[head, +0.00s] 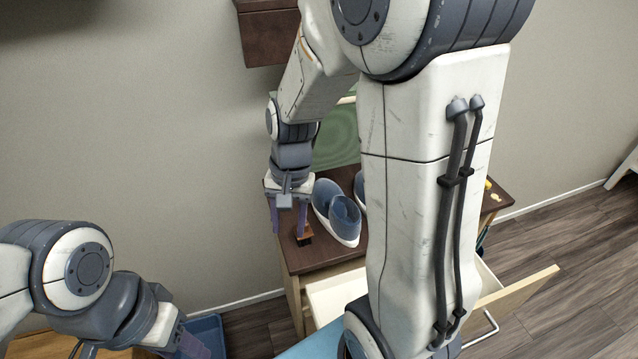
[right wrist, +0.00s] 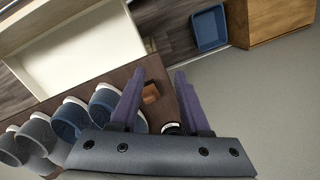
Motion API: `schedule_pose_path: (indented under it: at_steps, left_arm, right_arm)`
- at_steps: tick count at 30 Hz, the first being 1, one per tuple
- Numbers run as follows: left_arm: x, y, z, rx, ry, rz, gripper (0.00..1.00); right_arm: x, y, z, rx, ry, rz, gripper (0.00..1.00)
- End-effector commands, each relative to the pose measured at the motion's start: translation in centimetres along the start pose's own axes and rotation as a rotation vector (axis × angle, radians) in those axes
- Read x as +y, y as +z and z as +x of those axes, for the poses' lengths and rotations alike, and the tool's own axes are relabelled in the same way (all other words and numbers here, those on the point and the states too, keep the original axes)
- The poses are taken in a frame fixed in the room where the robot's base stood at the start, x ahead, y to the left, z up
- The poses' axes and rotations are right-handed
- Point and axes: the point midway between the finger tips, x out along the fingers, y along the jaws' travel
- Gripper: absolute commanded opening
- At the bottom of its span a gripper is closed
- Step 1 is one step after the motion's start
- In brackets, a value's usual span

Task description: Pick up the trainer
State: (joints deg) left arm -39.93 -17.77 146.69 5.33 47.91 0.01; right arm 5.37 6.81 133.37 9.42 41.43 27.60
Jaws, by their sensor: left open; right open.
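Blue shoes with white soles stand on the dark brown cabinet top; the nearest blue shoe (head: 333,212) is plain in the head view, and another (head: 361,188) is mostly hidden by my right arm. The right wrist view shows a row: a blue shoe (right wrist: 104,101), a second blue one (right wrist: 70,118) and grey ones (right wrist: 40,132). I cannot tell which is the trainer. My right gripper (head: 288,217) is open and empty, just left of the nearest blue shoe, fingers pointing down; it also shows in the right wrist view (right wrist: 160,75). My left gripper (head: 195,348) is open, low at the left, partly cut off.
A small brown block (head: 304,237) lies beside the right fingers on the cabinet top (head: 312,258). A cream drawer (right wrist: 75,40) stands open below. A blue bin (right wrist: 208,28) is on the floor. A green round-patterned panel (head: 338,138) stands behind the shoes.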

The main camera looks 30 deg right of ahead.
Motion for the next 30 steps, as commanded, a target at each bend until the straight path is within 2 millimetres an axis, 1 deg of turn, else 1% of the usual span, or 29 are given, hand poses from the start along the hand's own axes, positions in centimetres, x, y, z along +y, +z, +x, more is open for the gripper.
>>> schedule_pose_path:
  at_steps: [1,2,3,5,6,9,12,15,22,30]
  left_arm:
    - [0.1,-0.1,-1.7,0.0,0.0,0.0,0.5]
    - [0.1,-0.1,-2.1,0.0,0.0,0.0,0.5]
    - [0.2,-0.1,-2.6,0.0,0.0,0.0,0.5]
    - [0.2,-0.2,-3.3,0.0,0.0,0.0,0.5]
    - [0.3,-0.2,-3.7,0.0,0.0,0.0,0.5]
    - [0.3,-0.2,-4.3,0.0,0.0,0.0,0.5]
    - [0.3,-0.2,-4.6,0.0,0.0,-0.001,0.5]
    - [0.3,-0.3,-4.8,0.0,0.0,-0.001,0.5]
    - [0.3,-0.3,-4.9,0.0,0.0,-0.001,0.5]
    - [0.4,-0.3,-5.3,0.0,0.0,-0.001,0.5]
  right_arm:
    - [2.1,-2.8,-0.9,-0.008,-0.004,0.185,0.46]
    - [3.2,-4.1,-0.9,-0.01,-0.008,0.281,0.46]
    - [4.8,-5.8,-0.9,-0.012,-0.013,0.403,0.46]
    - [7.1,-7.8,-0.8,-0.015,-0.02,0.567,0.46]
    - [8.6,-8.8,-0.8,-0.019,-0.025,0.663,0.46]
    - [11.8,-10.7,-0.5,-0.023,-0.036,0.85,0.46]
    - [13.7,-11.6,-0.2,-0.026,-0.042,0.961,0.46]
    - [14.4,-11.9,0.6,-0.029,-0.044,1.008,0.46]
    - [14.2,-11.9,4.2,-0.031,-0.044,1.011,0.46]
    - [14.1,-11.7,6.4,-0.03,-0.043,1.008,0.46]
